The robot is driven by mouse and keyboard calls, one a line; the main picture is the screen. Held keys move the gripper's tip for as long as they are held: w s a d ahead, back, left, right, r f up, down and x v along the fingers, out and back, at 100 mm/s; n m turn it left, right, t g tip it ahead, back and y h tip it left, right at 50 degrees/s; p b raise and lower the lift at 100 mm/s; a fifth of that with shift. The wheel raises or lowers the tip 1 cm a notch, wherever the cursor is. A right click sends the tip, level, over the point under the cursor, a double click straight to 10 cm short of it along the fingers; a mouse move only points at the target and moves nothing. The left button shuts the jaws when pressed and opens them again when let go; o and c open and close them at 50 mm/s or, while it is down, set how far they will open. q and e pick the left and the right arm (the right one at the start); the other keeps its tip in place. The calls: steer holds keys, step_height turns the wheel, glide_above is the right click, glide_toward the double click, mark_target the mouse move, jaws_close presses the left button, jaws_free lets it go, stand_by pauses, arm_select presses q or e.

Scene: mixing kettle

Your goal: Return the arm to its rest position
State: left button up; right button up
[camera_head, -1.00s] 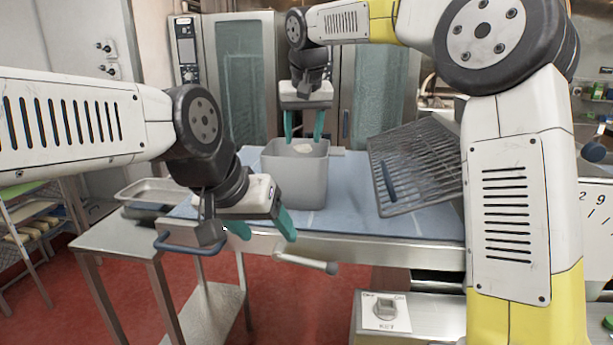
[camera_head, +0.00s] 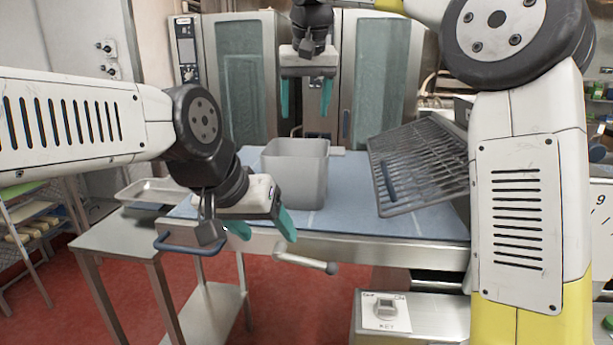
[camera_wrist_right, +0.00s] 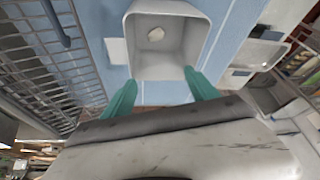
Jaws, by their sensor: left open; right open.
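My right gripper (camera_head: 305,97) is open and empty in the head view. It hangs above and behind the grey bin, clear of its rim. Its teal fingers (camera_wrist_right: 160,98) also show apart in the right wrist view. The grey bin (camera_head: 297,175) stands upright on the blue-topped table. My left gripper (camera_head: 262,228) is open and empty, low in front of the table's near edge. My right arm rises at the right side of the head view.
A wire rack (camera_head: 420,165) with a blue handle tilts up on the blue table (camera_head: 355,215), right of the bin. A metal tray (camera_head: 150,191) lies at the left, near a steel side table (camera_head: 120,236). Tall steel ovens (camera_head: 240,80) stand behind. A switch box (camera_head: 385,308) is in front.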

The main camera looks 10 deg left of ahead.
steer(key=s+d+f, duration=0.2)
steer(key=s+d, duration=0.4)
steer(key=d, duration=0.3)
steer(key=s+d+f, duration=0.3)
steer(key=s+d, duration=0.2)
steer(key=d, duration=0.3)
steer(key=s+d+f+m+t, duration=0.1)
steer(key=s+d+f+m, duration=0.2)
steer(key=s+d+f, duration=0.5)
steer(key=s+f, duration=0.3)
steer(key=s, duration=0.2)
steer(key=shift+s+d+f+t+y, duration=0.2)
steer(key=shift+s+f+t+y, duration=0.1)
steer(key=shift+f+t+y, duration=0.1)
steer(key=shift+r, duration=0.1)
